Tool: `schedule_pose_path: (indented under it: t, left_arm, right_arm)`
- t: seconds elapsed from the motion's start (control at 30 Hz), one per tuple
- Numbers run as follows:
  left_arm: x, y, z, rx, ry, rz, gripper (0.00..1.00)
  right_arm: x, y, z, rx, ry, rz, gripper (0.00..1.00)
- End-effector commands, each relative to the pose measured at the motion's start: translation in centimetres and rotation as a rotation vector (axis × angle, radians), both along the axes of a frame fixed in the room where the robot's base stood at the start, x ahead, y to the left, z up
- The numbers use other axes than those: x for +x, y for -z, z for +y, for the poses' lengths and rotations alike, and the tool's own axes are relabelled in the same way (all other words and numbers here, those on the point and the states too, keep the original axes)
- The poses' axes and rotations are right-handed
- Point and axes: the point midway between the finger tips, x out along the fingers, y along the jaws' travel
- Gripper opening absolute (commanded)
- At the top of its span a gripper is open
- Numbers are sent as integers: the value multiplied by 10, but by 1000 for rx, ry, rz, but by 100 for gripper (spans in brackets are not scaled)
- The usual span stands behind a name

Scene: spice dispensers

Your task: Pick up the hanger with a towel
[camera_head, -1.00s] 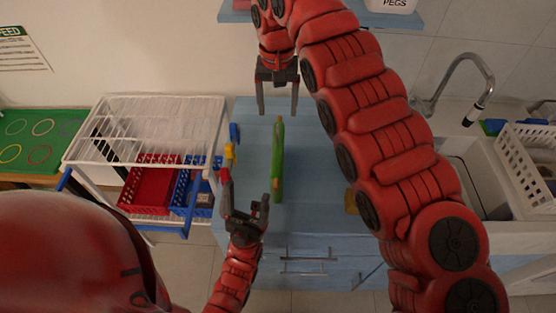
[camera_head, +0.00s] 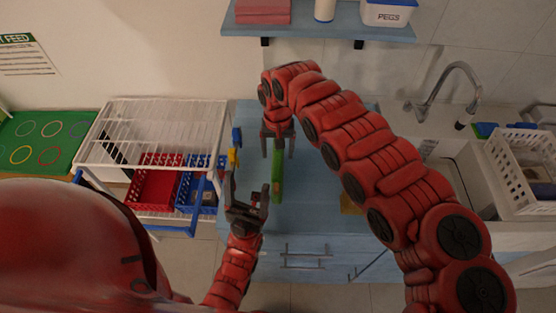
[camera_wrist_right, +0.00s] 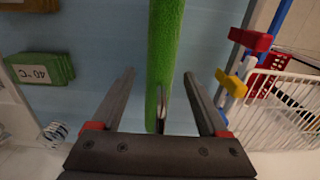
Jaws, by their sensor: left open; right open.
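A long green towel (camera_head: 277,178), seen edge-on, is upright over the blue counter; the hanger is mostly hidden by it. The towel also shows in the right wrist view (camera_wrist_right: 165,45), running between the spread fingers with a small hook-like piece near its lower end. My right gripper (camera_head: 277,150) is open at the towel's far end, one finger on each side, with gaps visible in the wrist view (camera_wrist_right: 158,75). My left gripper (camera_head: 248,193) is open and empty, left of the towel's near end.
A white wire rack (camera_head: 150,125) with red (camera_head: 155,185) and blue baskets stands left. Yellow and blue pieces (camera_head: 235,150) sit at the counter's left edge. A green stack labelled 40°C (camera_wrist_right: 40,72) lies on the counter. A wall shelf (camera_head: 300,30) is behind; a sink and tap (camera_head: 455,75) are right.

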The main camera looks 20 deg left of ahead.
Motion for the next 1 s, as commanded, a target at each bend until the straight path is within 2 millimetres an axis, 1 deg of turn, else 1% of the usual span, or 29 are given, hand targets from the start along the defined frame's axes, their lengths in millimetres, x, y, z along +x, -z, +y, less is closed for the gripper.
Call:
schedule_pose_path:
  t: [0.17, 0.27, 0.4, 0.57, 0.6, 1.0]
  left_arm:
    - [0, 1, 0, 0, 0, 0, 75]
    - [0, 1, 0, 0, 0, 0, 75]
    - [0, 1, 0, 0, 0, 0, 75]
    - [0, 1, 0, 0, 0, 0, 75]
    - [0, 1, 0, 0, 0, 0, 75]
    - [0, 1, 0, 0, 0, 0, 75]
  right_arm:
    - [1, 1, 0, -1, 1, -1, 78]
    - [0, 2, 0, -1, 1, 0, 61]
    - [0, 1, -1, -1, 1, 0, 36]
    - [0, 1, -1, -1, 1, 1, 7]
    - [0, 1, -1, -1, 1, 1, 0]
    - [0, 1, -1, -1, 1, 1, 0]
